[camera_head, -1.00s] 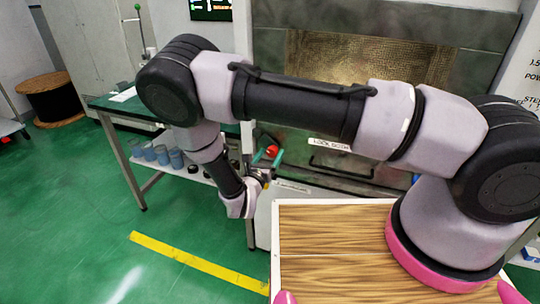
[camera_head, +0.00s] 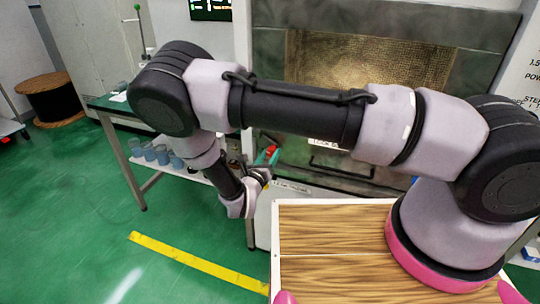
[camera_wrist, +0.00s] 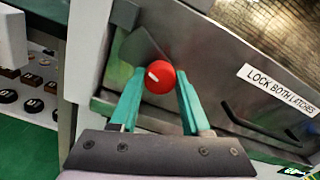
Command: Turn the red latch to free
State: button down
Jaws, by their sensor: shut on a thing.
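In the head view the red latch (camera_head: 271,152) shows as a small red patch, partly hidden by my gripper (camera_head: 267,157). The white mark on the knob points to the left and slightly down in the wrist view.
A "LOCK BOTH LATCHES" label (camera_wrist: 280,90) and a dark door handle (camera_wrist: 262,132) are right of the latch.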

jog(key=n, duration=0.4)
jog(key=shift+n, duration=0.3)
jog(key=n, duration=0.3)
jog(key=shift+n, duration=0.3)
jog(key=n, duration=0.3)
jog(key=shift+n, duration=2.2)
jog(key=shift+c, duration=1.8)
grip_release()
jog(key=v, duration=1.1)
